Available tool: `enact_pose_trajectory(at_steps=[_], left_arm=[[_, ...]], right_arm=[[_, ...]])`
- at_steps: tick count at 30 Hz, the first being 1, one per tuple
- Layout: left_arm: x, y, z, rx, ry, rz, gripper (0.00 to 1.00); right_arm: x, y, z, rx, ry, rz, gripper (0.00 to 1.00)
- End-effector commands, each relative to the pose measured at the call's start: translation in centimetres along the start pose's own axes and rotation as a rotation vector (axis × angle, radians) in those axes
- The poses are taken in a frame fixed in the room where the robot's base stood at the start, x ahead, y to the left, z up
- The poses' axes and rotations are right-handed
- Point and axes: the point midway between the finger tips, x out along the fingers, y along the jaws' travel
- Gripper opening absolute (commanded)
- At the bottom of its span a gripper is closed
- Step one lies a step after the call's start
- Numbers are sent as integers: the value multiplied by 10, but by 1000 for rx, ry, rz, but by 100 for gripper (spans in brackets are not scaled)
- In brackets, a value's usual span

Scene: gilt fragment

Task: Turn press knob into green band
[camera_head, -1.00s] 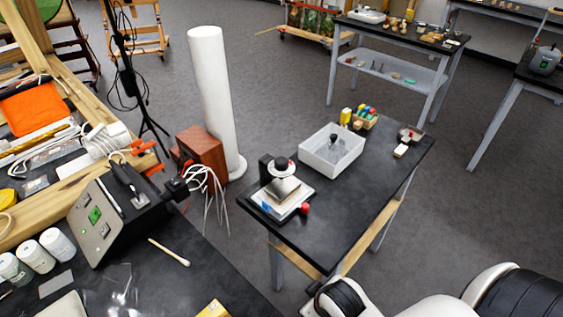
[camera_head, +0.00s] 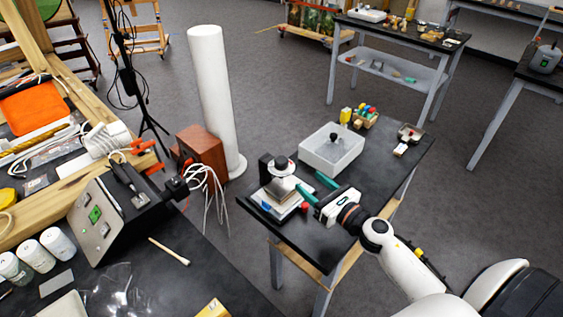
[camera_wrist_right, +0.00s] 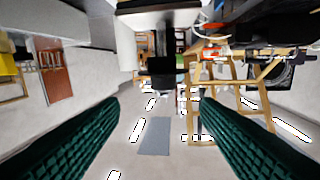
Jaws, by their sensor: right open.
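The press (camera_head: 276,193) stands on the near left end of the black table, with a dark upright at its left. Its round pale knob (camera_head: 281,166) with a dark centre sits on top, above a stack of plates on a white base. I cannot make out a green band on it. My right gripper (camera_head: 307,178) is just right of the press, its two teal fingers spread apart, with nothing visible between them. The fingers also show wide open in the right wrist view (camera_wrist_right: 160,115). I cannot tell whether a finger touches the press. My left gripper is out of view.
A small red ball (camera_head: 305,207) lies by the press, partly hidden by my gripper. A white bin (camera_head: 333,150) stands behind my gripper on the table (camera_head: 385,172). A tall white cylinder (camera_head: 213,95) and a brown box (camera_head: 203,148) stand beyond the table's left edge.

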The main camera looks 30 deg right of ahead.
Motion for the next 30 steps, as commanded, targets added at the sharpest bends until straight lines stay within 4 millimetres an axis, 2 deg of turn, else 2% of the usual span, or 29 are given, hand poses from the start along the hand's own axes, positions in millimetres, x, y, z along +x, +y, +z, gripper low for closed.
enact_pose_trajectory(at_steps=[5,8,15,21,25,30], left_arm=[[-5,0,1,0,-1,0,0],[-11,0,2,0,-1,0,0],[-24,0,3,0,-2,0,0],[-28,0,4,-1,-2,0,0],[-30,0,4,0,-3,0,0],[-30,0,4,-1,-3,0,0]], right_arm=[[11,-1,1,-62,-9,-30,57],[26,-2,-1,-58,-7,-29,57],[76,-3,-1,-53,-6,-27,57],[107,-4,2,-53,-8,-27,57],[117,-4,3,-54,-9,-27,57],[121,-5,3,-55,-9,-28,57]])
